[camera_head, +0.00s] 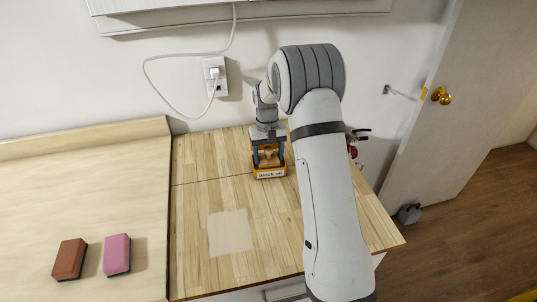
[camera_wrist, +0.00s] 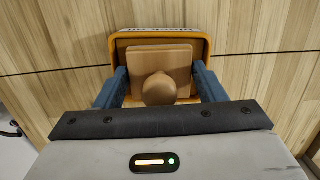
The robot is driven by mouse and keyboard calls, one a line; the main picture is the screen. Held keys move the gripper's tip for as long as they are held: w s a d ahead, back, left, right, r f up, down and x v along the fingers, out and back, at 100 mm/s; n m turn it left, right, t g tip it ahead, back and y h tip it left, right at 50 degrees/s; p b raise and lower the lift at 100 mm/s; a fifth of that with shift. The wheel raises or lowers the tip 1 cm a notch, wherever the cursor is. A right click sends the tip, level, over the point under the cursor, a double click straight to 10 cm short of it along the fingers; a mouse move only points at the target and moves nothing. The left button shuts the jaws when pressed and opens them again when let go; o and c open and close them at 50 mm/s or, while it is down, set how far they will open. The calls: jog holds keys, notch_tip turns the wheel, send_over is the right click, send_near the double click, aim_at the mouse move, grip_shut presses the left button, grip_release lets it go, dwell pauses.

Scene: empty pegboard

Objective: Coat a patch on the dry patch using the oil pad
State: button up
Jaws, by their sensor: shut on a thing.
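The oil pad (camera_wrist: 160,62) is a wooden block with a round knob. It sits in a small orange tray (camera_head: 270,173) with a "block oil" label on its front. The tray's rim also shows in the wrist view (camera_wrist: 205,45). My gripper (camera_head: 269,155) points down over the tray, its blue fingers on either side of the pad, shut on it; in the wrist view the gripper (camera_wrist: 162,88) frames the pad and knob. The pad's underside is hidden. The dry patch (camera_head: 230,232) is a pale square on the wooden counter, in front and left of the tray.
A brown sponge block (camera_head: 69,258) and a pink one (camera_head: 117,254) lie on the lighter board at left. My arm covers the counter's right part, with a dark red item (camera_head: 352,151) partly behind it. The wooden counter (camera_head: 200,195) between tray and patch is clear.

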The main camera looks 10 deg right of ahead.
aim_at(269, 149)
jog(key=shift+r+p, duration=2)
jog(key=shift+r, duration=1.5)
jog(key=shift+f, duration=0.1)
